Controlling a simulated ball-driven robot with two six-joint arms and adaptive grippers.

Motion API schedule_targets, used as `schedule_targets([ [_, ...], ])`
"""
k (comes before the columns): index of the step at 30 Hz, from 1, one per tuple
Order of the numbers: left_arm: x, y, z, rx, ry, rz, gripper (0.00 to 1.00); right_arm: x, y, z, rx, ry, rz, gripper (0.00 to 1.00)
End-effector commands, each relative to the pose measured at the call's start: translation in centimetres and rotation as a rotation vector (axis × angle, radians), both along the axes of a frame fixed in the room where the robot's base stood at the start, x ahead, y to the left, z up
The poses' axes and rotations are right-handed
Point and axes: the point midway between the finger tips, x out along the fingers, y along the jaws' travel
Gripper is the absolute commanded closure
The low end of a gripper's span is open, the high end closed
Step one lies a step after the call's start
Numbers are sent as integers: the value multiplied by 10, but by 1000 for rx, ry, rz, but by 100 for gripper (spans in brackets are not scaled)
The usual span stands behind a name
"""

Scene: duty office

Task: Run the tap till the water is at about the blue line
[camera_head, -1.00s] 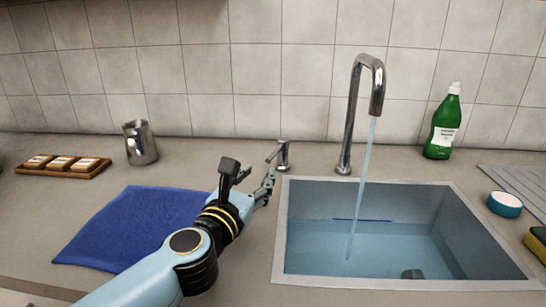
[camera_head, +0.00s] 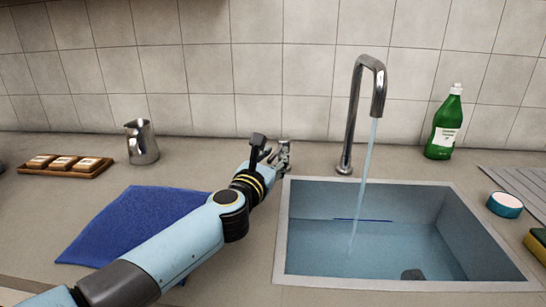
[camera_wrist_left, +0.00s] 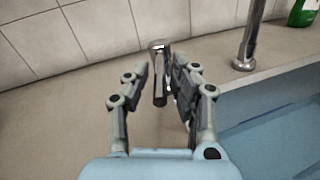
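The curved chrome tap (camera_head: 351,115) stands behind the sink, and a stream of water (camera_head: 364,180) runs from its spout. Water (camera_head: 375,250) stands in the grey sink (camera_head: 282,240). The blue line (camera_head: 363,220) shows on the sink's back wall, and the water's far edge looks very close to it. My left gripper (camera_head: 276,155) is at the small chrome tap handle beside the sink. In the left wrist view the handle (camera_wrist_left: 159,72) stands between the fingertips of my left gripper (camera_wrist_left: 160,82), which look apart; contact is unclear. My right gripper is out of view.
A green soap bottle (camera_head: 445,125) stands right of the tap. A blue-and-white round item (camera_head: 505,204) and a sponge (camera_head: 537,242) lie right of the sink. A blue cloth (camera_head: 125,225), a metal jug (camera_head: 141,143) and a wooden tray (camera_head: 95,171) are on the left.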

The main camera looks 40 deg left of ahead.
Motion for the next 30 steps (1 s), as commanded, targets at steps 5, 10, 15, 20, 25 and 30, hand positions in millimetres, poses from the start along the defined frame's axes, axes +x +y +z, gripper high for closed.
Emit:
schedule_targets([
  [5,0,0,0,0,0,0,100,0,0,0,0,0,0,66],
  [10,0,0,0,0,0,0,100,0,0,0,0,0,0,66],
  [15,0,0,0,0,0,0,100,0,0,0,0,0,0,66],
  [20,2,-4,0,-2,-3,35,100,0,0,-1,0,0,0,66],
  [25,7,-15,-2,-6,-3,177,100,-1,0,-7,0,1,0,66],
  [30,9,-20,-1,-2,-2,261,100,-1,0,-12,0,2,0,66],
])
